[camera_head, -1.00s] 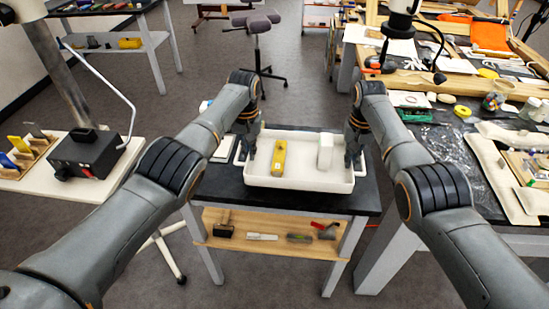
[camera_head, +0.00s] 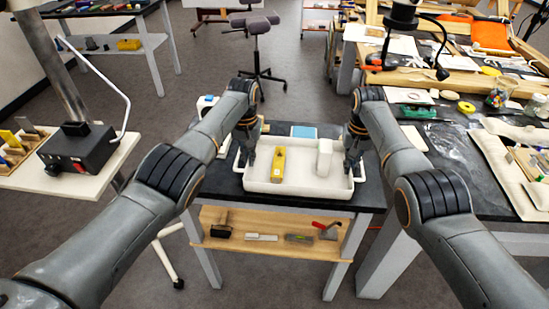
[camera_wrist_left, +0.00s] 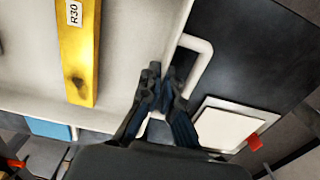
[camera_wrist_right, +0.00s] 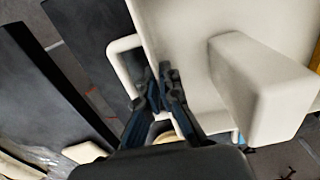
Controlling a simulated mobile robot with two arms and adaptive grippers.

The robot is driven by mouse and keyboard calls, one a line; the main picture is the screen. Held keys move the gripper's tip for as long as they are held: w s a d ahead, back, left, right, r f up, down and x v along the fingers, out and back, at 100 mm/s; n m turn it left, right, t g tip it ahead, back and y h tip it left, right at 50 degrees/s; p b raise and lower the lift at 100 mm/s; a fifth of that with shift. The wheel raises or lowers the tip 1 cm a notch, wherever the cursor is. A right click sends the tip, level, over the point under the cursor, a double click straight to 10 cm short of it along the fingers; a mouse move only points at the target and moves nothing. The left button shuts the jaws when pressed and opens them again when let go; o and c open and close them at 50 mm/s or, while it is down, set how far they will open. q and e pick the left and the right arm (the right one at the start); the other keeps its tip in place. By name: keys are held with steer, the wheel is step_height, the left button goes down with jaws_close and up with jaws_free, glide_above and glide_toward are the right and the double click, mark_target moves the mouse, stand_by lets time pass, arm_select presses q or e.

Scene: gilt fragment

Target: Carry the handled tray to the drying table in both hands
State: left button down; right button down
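The handled tray (camera_head: 298,188) is white and shallow, with a loop handle at each end. It looks level over the small black-topped table (camera_head: 340,207); I cannot tell whether it touches the top. A yellow block (camera_head: 278,165) marked R30 and a white block (camera_head: 324,158) stand in it. My left gripper (camera_head: 245,160) is closed on the left handle (camera_wrist_left: 205,48), and my right gripper (camera_head: 352,166) on the right handle (camera_wrist_right: 117,55). The fingers hide part of each handle. I cannot tell which table is the drying table.
A blue item (camera_head: 303,131) lies behind the tray, and a white pad (camera_wrist_left: 228,124) lies beside the left handle. A wooden shelf below holds tools (camera_head: 262,237). A cluttered bench (camera_head: 465,180) is close on the right. A black box (camera_head: 75,150) stands on a left table.

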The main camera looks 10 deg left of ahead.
arm_select(q)
steer(key=c, duration=1.5)
jaws_free()
arm_select(e)
steer(key=c, duration=1.5)
jaws_free()
arm_select(q)
step_height(320, 180, up, 8)
steer(key=shift+f, duration=0.1)
arm_select(e)
steer(key=shift+r, duration=0.1)
step_height(320, 180, up, 12)
steer(key=shift+f, duration=0.1)
